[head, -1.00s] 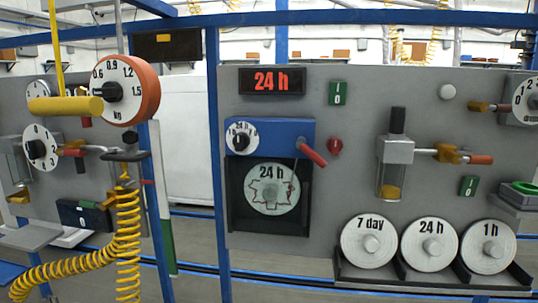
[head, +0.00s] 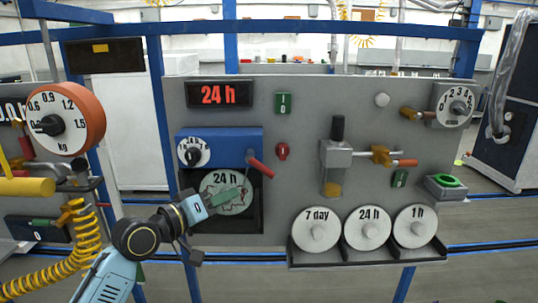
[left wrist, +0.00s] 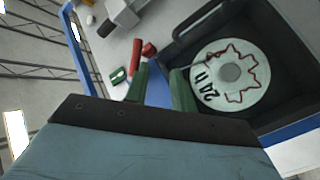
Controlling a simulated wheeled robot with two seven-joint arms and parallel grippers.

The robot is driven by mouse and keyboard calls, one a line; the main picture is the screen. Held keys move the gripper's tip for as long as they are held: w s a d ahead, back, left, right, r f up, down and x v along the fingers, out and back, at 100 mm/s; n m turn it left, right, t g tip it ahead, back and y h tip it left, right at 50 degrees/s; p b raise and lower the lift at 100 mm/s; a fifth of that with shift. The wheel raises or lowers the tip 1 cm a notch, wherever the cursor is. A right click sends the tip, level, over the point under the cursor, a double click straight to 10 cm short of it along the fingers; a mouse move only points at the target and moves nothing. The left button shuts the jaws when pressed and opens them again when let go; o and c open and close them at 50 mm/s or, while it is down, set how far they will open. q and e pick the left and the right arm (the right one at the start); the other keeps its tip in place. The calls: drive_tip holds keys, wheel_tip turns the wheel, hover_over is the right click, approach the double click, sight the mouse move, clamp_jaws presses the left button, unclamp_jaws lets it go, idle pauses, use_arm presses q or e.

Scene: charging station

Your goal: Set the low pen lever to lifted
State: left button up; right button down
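The low pen lever (head: 261,168) is a red handle on a grey pivot at the right end of the blue recorder housing (head: 222,140). It slants down to the right. The recorder's 24 h chart (head: 213,183) sits below the housing, and it shows in the left wrist view (left wrist: 231,74) with a red trace. My left gripper (head: 240,188) is in front of the chart, below and left of the lever. In the left wrist view its two green fingers (left wrist: 161,88) are apart with nothing between them. Red parts lie beyond them; I cannot tell which is the lever. My right gripper is not in view.
A rack (head: 370,258) of chart discs stands lower right. The orange dial gauge (head: 91,112) and yellow coiled hose (head: 88,240) are at the left.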

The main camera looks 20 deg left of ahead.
sight(260, 170)
use_arm(q)
drive_tip(key=shift+h, duration=0.4)
drive_tip(key=w+d+r+p, duration=0.1)
drive_tip(key=w+d, duration=0.1)
drive_tip(key=w, duration=0.1)
drive_tip(key=w+d+r+p, duration=0.1)
drive_tip(key=w+d, duration=0.1)
drive_tip(key=w, duration=0.1)
drive_tip(key=w+d+r, duration=0.1)
drive_tip(key=w+d, duration=0.1)
drive_tip(key=w, duration=0.1)
drive_tip(key=shift+d+r+p, duration=0.4)
drive_tip(key=shift+x, duration=0.85)
drive_tip(key=shift+f, duration=0.1)
clamp_jaws()
